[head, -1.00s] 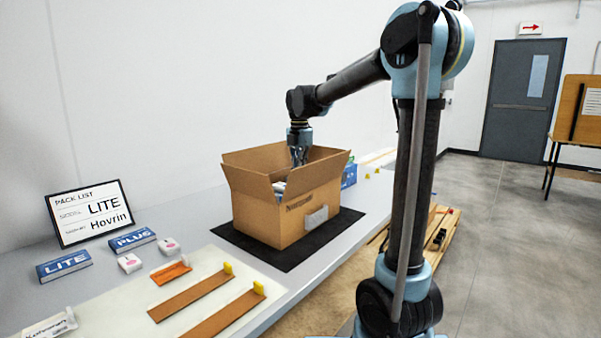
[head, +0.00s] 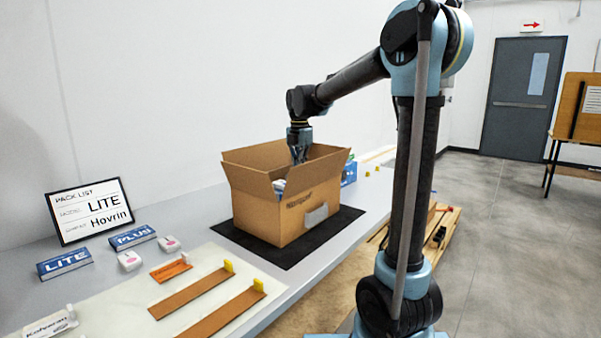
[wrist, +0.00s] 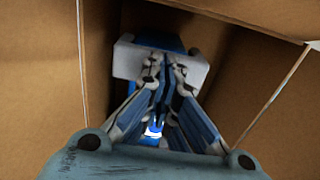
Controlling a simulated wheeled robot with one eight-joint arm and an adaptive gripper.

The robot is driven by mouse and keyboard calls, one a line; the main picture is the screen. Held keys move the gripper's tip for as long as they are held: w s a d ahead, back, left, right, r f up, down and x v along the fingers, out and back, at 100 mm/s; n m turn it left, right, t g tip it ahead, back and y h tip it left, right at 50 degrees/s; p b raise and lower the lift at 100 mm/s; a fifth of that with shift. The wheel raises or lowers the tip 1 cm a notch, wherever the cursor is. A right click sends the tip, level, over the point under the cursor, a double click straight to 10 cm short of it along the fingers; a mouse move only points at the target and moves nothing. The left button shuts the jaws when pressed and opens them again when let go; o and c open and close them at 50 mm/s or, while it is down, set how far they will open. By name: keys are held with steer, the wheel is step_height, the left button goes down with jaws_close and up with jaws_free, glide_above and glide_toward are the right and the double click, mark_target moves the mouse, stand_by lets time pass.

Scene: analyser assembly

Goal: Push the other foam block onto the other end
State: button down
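The open cardboard box (head: 275,222) stands on a dark mat, and my gripper (head: 299,155) reaches down into it. In the wrist view, a pale foam block (wrist: 128,60) lies at my gripper's fingertips (wrist: 164,72), with foam showing on both sides of them. The fingers are close together, with a narrow gap. I cannot tell whether they grip the foam or only rest against it. A blue part (wrist: 158,40) shows just beyond the block. A pale and blue item (head: 279,187) shows inside the box's left side. The rest of the contents is hidden by the walls and fingers.
The raised box flaps (head: 250,184) and walls (wrist: 40,75) stand close around my gripper. The dark mat (head: 330,228) has clear margins. LITE (head: 65,262) and PLUS (head: 132,237) boxes, small white boxes and brown strips (head: 225,315) lie to the left, by a pack list sign (head: 90,210).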

steer(key=shift+r, duration=0.1)
steer(key=shift+r, duration=2.9)
